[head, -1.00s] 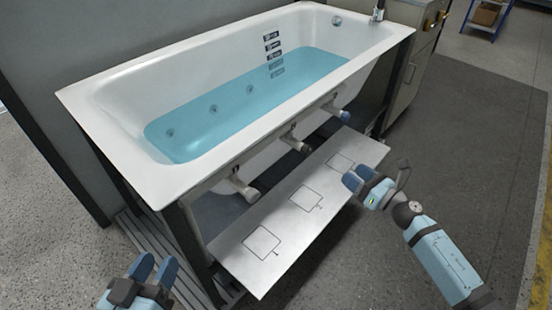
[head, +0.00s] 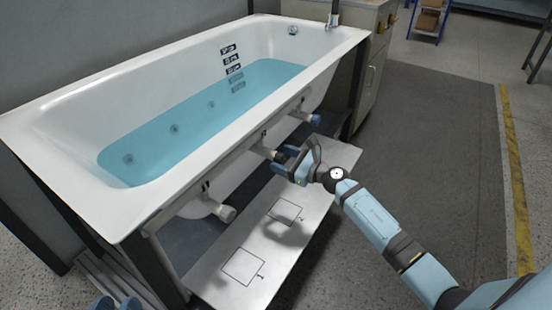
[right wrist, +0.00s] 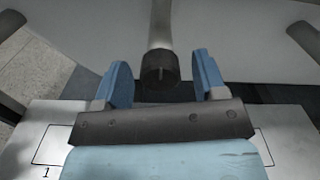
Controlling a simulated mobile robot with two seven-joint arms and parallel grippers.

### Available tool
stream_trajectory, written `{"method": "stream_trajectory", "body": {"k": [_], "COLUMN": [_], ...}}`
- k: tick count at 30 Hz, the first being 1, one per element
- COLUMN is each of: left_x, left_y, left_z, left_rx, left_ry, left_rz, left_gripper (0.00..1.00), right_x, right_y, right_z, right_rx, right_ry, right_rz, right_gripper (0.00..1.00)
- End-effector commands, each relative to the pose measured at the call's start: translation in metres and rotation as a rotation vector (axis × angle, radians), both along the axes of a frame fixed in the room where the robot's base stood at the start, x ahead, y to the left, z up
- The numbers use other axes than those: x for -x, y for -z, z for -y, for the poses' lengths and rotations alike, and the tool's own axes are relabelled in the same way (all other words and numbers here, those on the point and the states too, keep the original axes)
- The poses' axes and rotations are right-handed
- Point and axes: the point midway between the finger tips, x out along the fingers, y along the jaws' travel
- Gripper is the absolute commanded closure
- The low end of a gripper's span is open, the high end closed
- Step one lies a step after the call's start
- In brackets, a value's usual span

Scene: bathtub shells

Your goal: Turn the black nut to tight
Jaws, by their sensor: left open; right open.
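The black nut (right wrist: 160,70) sits on the end of a pale pipe (right wrist: 161,25) under the tub. In the right wrist view it lies between the two blue fingers of my right gripper (right wrist: 160,64), with a gap on each side. In the head view my right gripper (head: 281,161) is open at the middle pipe, and its fingers partly hide the nut.
A white bathtub (head: 70,185) with blue water stands above. A pipe with a white end (head: 225,213) and one with a blue nut (head: 314,119) flank the middle pipe. A pale panel (head: 215,285) with square outlines lies below. Dark floor on the right is clear.

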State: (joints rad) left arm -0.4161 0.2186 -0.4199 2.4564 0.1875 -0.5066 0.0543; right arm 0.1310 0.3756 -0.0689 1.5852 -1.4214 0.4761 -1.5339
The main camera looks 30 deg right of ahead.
Motion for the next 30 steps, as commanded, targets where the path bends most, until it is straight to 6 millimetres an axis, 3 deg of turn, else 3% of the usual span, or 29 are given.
{"method": "stream_trajectory", "body": {"k": [6,16,17,23,30], "left_x": [0.001,0.001,0.001,0.000,-0.001], "left_y": [0.007,0.008,0.008,0.006,0.003], "left_z": [0.000,0.000,0.000,0.000,0.000], "left_rx": [-0.010,-0.014,-0.013,-0.012,-0.010], "left_ry": [0.006,0.009,0.010,0.009,0.007], "left_rz": [-0.016,-0.023,-0.022,-0.017,-0.011], "left_gripper": [0.57,0.57,0.57,0.57,0.57], "right_x": [-0.020,-0.024,-0.024,-0.023,-0.023], "right_y": [0.001,0.000,0.000,0.000,0.000], "right_z": [-0.012,-0.014,-0.014,-0.014,-0.014], "right_rx": [-0.001,-0.001,-0.001,-0.001,-0.011], "right_ry": [0.001,0.000,0.000,0.000,0.000], "right_rz": [0.000,-0.001,-0.001,-0.001,-0.007], "right_gripper": [0.35,0.35,0.37,0.83,0.84]}}
